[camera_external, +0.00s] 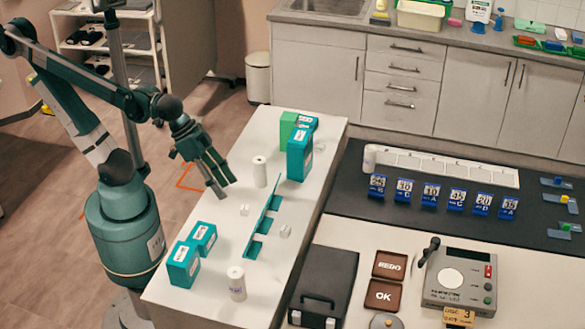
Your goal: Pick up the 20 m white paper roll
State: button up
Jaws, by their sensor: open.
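A white paper roll (259,171) stands upright on the white table, just right of my gripper. A second white roll (237,283) with small dark marking stands upright near the table's front. A third pale roll-like cylinder (369,158) stands at the left end of the white slotted tray. The print is too small to tell which is the 20 m roll. My gripper (220,185) is open and empty, its fingers pointing down and to the right above the table, beside the first roll and apart from it.
Teal boxes stand at the table's back (299,154) and front left (183,264). A teal divider (262,222) and small white cubes (285,231) lie mid-table. Right are numbered blue tags (431,194), a white tray (450,170), a black case (325,285) and a grey device (462,276).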

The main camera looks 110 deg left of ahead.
jog(key=w+d+r+n+g+h+p, duration=0.1)
jog(key=w+d+r+n+p, duration=0.25)
jog(key=w+d, duration=0.2)
jog(key=n+g+h+p, duration=0.3)
jog(key=n+g+p, duration=0.2)
jog(key=n+p, duration=0.8)
send_near(235, 291)
jog(key=shift+f, duration=0.6)
jog(key=shift+d+f+n+p, duration=0.25)
jog(key=shift+d+f+p, duration=0.1)
jog(key=shift+d, duration=0.15)
jog(key=shift+x, duration=1.3)
jog(key=shift+x, duration=2.6)
